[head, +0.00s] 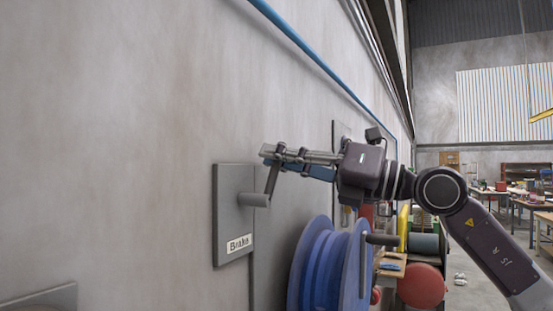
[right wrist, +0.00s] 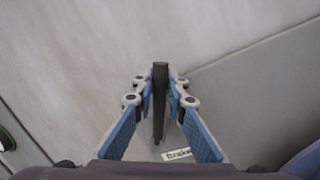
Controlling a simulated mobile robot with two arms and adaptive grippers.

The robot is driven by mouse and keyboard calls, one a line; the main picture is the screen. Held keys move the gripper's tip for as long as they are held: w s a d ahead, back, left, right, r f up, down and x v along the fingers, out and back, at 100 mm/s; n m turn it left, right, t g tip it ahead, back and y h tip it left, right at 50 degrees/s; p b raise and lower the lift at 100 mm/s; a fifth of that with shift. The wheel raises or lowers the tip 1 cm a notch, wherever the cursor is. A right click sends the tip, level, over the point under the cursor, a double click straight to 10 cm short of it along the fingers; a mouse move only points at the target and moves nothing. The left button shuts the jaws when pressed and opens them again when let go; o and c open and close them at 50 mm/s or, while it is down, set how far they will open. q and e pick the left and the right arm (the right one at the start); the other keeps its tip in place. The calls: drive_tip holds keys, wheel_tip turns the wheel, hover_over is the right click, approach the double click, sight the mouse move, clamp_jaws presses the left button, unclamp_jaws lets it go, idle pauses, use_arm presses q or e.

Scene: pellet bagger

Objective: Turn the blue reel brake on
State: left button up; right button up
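The brake is a grey wall plate (head: 230,215) with a "Brake" label, which also shows in the right wrist view (right wrist: 177,155). A short round shaft (head: 254,200) sticks out of it and carries a dark lever (head: 272,178) that points up, leaning slightly right. My right gripper (head: 278,156) is at the lever's upper end. In the right wrist view the lever (right wrist: 160,95) stands between the blue-padded fingers, which close on it from both sides. The blue reel (head: 325,270) stands below and right of the brake plate. My left gripper is not in view.
The grey wall fills the left, with a blue pipe (head: 310,55) running along it above the arm. Another grey plate edge (head: 45,300) shows at bottom left. Red and green reels (head: 420,285) and workbenches (head: 525,200) stand farther back at right.

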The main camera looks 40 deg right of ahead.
drive_tip(key=o, duration=0.3)
drive_tip(key=shift+d, duration=0.1)
drive_tip(key=shift+o, duration=0.2)
drive_tip(key=shift+f, duration=0.1)
